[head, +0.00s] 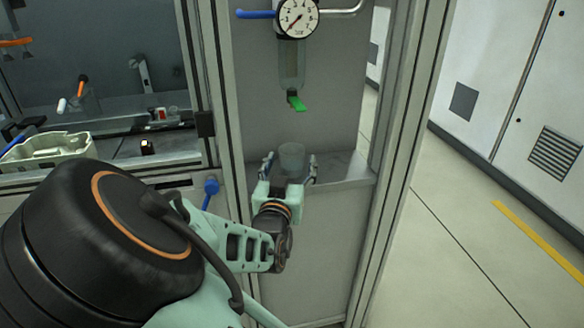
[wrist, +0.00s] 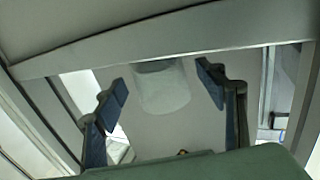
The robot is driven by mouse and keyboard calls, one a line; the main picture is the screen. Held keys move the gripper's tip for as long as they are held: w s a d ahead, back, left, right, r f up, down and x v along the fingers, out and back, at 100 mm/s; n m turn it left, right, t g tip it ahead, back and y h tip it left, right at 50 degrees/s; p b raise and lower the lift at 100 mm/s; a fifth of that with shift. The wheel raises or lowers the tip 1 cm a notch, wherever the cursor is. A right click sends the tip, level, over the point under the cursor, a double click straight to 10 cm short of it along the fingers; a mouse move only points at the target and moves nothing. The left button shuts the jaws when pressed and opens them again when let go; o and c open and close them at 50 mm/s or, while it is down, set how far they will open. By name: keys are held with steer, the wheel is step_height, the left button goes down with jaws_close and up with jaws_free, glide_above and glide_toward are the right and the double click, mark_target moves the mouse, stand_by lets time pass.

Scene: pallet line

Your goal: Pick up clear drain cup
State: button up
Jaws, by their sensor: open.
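The clear drain cup (head: 292,157) is a small translucent cup standing on a grey ledge, below a filter bowl with a green drain valve. My gripper (head: 291,167) is open, with one finger on each side of the cup in the head view. In the wrist view the cup (wrist: 162,88) shows between the two fingers of my gripper (wrist: 161,88), with gaps on both sides. Neither finger visibly touches it. The cup's lower part is partly hidden by my gripper in the head view.
The green drain valve (head: 296,102) hangs above the cup, under a pressure gauge (head: 298,18). Grey frame posts stand left and right of the ledge (head: 345,170). A workbench at left holds a pale tray (head: 48,150). Open floor lies at right.

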steer(key=shift+w+d, duration=0.1)
steer(key=shift+w, duration=0.85)
steer(key=shift+c, duration=0.2)
steer(key=c, duration=1.1)
steer(key=shift+c, duration=0.3)
steer(key=shift+r, duration=0.1)
